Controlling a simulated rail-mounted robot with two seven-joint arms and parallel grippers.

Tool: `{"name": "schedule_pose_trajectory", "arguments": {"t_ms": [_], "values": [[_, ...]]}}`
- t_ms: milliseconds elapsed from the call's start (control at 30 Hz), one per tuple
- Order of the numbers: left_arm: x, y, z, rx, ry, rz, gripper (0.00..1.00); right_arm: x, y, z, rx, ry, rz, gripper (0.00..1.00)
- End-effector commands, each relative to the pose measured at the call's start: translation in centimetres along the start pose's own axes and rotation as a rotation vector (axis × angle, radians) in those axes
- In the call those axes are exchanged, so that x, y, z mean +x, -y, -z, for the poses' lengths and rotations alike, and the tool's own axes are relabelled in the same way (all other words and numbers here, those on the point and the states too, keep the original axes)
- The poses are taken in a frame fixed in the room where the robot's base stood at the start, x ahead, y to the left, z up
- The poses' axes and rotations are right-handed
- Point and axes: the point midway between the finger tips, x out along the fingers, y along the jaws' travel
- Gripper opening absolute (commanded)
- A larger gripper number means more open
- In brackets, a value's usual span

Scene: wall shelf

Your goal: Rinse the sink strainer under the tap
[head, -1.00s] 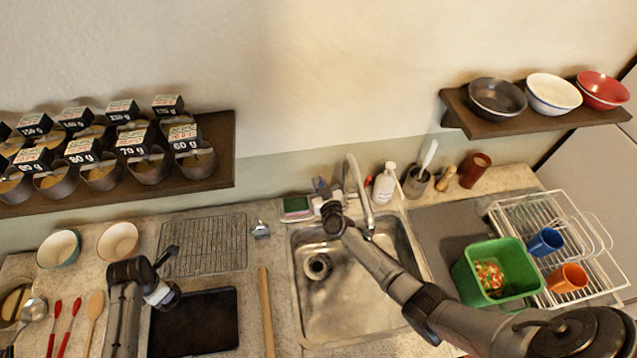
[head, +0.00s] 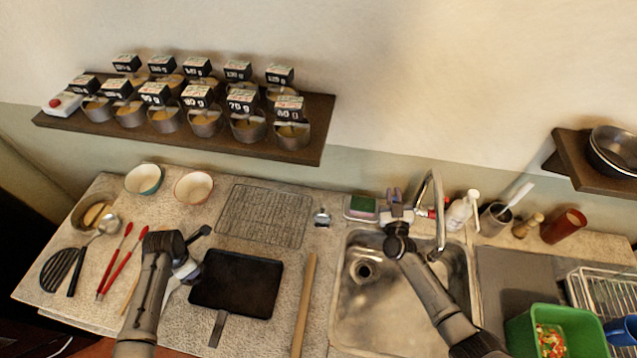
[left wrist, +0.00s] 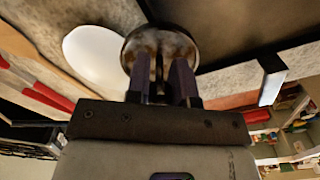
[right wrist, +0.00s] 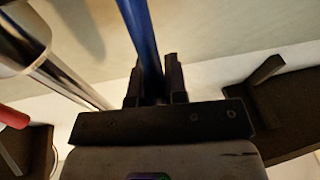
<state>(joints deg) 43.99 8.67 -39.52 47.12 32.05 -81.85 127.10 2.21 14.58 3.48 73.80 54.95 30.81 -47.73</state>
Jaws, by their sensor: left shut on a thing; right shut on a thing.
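My left gripper (left wrist: 163,85) is shut on a round, brown-speckled metal piece (left wrist: 178,45) that looks like the sink strainer. It pinches the middle of it. In the head view my left gripper (head: 186,270) is over the counter by the black tray, well left of the sink, and the strainer is not clear there. My right gripper (right wrist: 157,85) is shut on a blue, bar-like handle (right wrist: 138,25). In the head view my right gripper (head: 393,200) is behind the sink, just left of the curved chrome tap (head: 439,205). No water stream can be made out.
The steel sink (head: 352,310) looks empty, with its drain (head: 364,270) open to view. A black tray (head: 237,283) and a wooden rod (head: 304,300) lie between my left gripper and the sink. A soap bottle (head: 460,212) stands right of the tap; a shelf (head: 315,125) overhangs the left counter.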

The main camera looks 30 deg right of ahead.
Motion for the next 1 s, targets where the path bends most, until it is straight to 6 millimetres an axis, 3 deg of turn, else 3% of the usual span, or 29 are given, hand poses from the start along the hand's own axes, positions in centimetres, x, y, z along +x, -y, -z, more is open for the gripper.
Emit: {"name": "schedule_pose_trajectory", "arguments": {"t_ms": [100, 133, 367, 700, 1000], "values": [[0.0, 0.0, 0.0, 0.000, 0.000, 0.000, 0.00, 0.0, 0.1, -0.1, 0.001, 0.002, 0.001, 0.00], [0.0, 0.0, 0.0, 0.000, 0.000, 0.000, 0.00, 0.0, 0.1, -0.1, 0.001, 0.002, 0.001, 0.16], [0.0, 0.0, 0.0, 0.000, 0.000, 0.000, 0.00, 0.0, 0.1, 0.0, 0.001, 0.002, 0.001, 0.38], [0.0, 0.0, 0.0, 0.000, 0.000, 0.000, 0.00, -0.6, 0.1, -0.1, 0.001, 0.002, 0.001, 0.39], [0.1, 0.0, 0.0, 0.000, 0.000, 0.000, 0.00, -5.6, 0.1, -0.1, 0.001, 0.004, 0.001, 0.39]]}}
